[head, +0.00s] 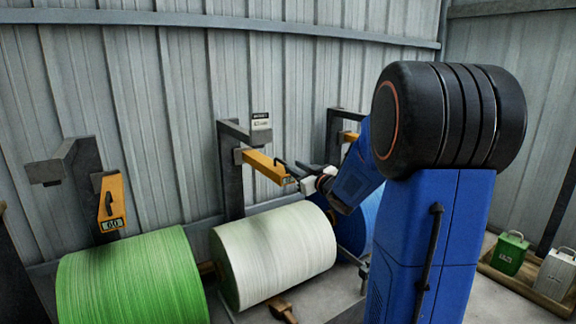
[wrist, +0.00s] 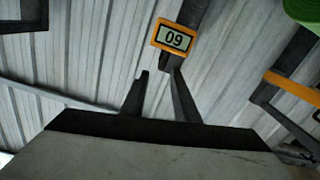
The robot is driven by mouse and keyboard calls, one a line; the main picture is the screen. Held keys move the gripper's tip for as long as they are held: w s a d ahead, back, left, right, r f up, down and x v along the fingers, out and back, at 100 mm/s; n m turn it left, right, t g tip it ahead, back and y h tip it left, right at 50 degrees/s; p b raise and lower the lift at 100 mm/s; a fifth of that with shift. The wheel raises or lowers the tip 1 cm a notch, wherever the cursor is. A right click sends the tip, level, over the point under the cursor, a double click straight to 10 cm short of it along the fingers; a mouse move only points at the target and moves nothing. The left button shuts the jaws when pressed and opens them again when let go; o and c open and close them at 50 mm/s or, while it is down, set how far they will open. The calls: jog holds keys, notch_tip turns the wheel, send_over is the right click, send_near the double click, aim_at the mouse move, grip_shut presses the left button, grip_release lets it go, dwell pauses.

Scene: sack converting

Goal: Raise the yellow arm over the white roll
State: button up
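The white roll (head: 275,252) lies on its side in the middle of the head view. The yellow arm (head: 264,166) over it slants out from a dark post (head: 231,175) toward my gripper (head: 293,179). A dark handle shows near its outer end. My gripper is close to that end; whether it touches the handle cannot be told. In the wrist view my two dark fingers (wrist: 153,72) stand apart with wall visible between them. A yellow-framed display (wrist: 173,38), upside down, sits just beyond the fingertips.
A blue roll (head: 355,222) is partly hidden behind my arm. Green (head: 509,253) and grey (head: 555,273) cans stand on a pallet at right. A corrugated wall closes the back.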

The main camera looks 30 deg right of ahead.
jog(key=s, duration=0.6)
jog(key=shift+s, duration=0.35)
jog(key=s+a+f+m+g, duration=0.1)
jog(key=s+a+f+g, duration=0.3)
jog(key=s+a, duration=0.3)
jog(key=s+a+f+g, duration=0.4)
jog(key=s+a, duration=0.4)
jog(key=s, duration=0.7)
jog(key=s+a+f+m+g, duration=0.1)
jog(key=s+a+f+g, duration=0.3)
jog(key=s+a, duration=0.3)
jog(key=s+g, duration=0.1)
jog(key=s, duration=0.4)
jog(key=shift+a+f+m+h, duration=0.2)
jog(key=shift+a+m+h, duration=0.1)
jog(key=shift+a, duration=0.05)
